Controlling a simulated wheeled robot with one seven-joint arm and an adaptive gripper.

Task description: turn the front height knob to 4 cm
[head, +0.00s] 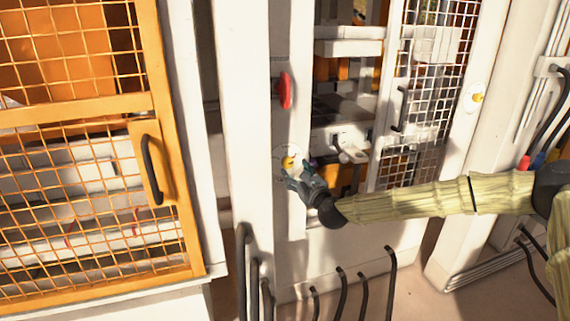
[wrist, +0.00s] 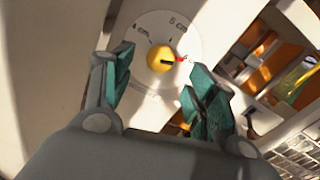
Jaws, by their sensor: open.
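The front height knob (head: 289,162) is yellow and sits on a round pale dial on the white post, left of the press opening. In the wrist view the knob (wrist: 161,59) shows a dark pointer mark and a red mark at its right side. The dial (wrist: 185,30) carries printed labels; "4 cm" is at upper left and "5 cm" at the top, and the others are hard to read. My gripper (wrist: 160,90) is open, its teal fingers apart on either side below the knob. In the head view my gripper (head: 297,176) is at the dial; contact cannot be told.
A red button (head: 286,90) sticks out of the post above the dial. A white mesh door (head: 428,100) is to the right and an orange mesh door (head: 75,150) to the left. Another yellow knob (head: 478,96) is on the right post. Black hoses (head: 340,290) stand below.

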